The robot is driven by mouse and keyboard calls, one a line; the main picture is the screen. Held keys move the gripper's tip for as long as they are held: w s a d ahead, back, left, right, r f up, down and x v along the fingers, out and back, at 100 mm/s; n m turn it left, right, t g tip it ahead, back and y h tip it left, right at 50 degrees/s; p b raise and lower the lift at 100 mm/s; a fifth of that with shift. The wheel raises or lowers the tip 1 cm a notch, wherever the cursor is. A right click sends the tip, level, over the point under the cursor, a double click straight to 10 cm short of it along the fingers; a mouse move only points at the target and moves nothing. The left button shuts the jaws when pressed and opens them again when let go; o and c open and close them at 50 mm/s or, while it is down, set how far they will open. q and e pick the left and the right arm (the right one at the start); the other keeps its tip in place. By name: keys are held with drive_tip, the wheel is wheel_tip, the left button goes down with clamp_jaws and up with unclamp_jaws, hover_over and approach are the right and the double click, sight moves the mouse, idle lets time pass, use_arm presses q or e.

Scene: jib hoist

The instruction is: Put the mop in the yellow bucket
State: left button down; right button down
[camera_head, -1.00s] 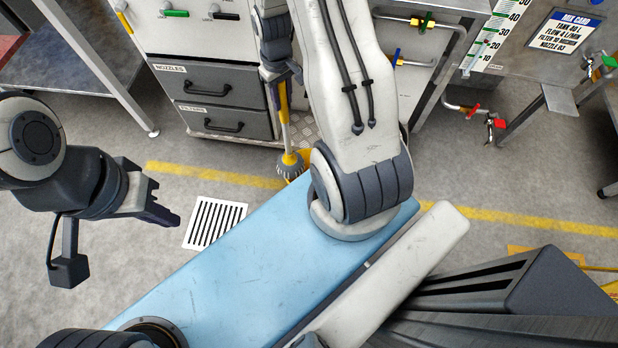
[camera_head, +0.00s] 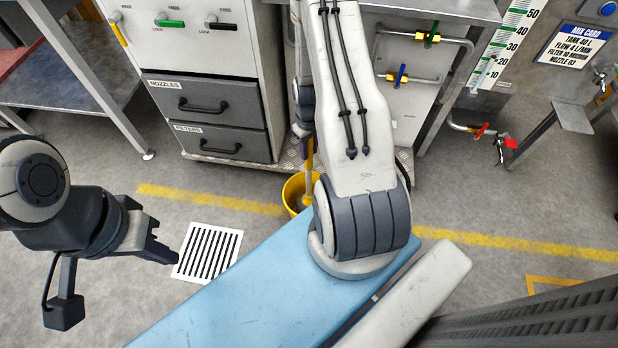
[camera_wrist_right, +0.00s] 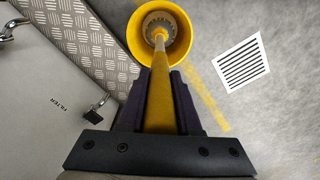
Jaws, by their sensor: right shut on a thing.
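The mop's yellow handle (camera_wrist_right: 163,95) is between the dark fingers of my right gripper (camera_wrist_right: 158,82), which is shut on it. The handle runs away from the gripper to the grey mop head (camera_wrist_right: 160,20), which shows inside the outline of the yellow bucket's rim (camera_wrist_right: 131,38). In the head view the yellow bucket (camera_head: 289,192) stands on the floor, partly hidden by my right arm. The handle (camera_head: 309,160) goes down into its outline; how deep the head sits cannot be told. My left gripper (camera_head: 163,250) is empty, away to the left.
A cabinet with grey drawers (camera_head: 205,100) stands behind the bucket on a tread-plate base (camera_wrist_right: 85,38). A floor drain (camera_head: 208,252) and a yellow floor line (camera_head: 215,201) lie nearby. A steel table (camera_head: 60,85) is at the left. Pipes with valves (camera_head: 410,76) are at the right.

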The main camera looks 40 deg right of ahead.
drive_tip(key=shift+f+b, duration=0.85)
drive_tip(key=shift+f, duration=2.2)
drive_tip(key=shift+f, duration=0.2)
drive_tip(key=c, duration=0.6)
unclamp_jaws()
drive_tip(key=shift+r, duration=0.15)
wheel_tip(320, 180, up, 12)
drive_tip(key=p, duration=0.4)
hover_over(309, 161)
drive_tip(key=shift+w+d+r, duration=0.1)
drive_tip(key=shift+w+d, duration=0.3)
drive_tip(key=shift+w, duration=0.05)
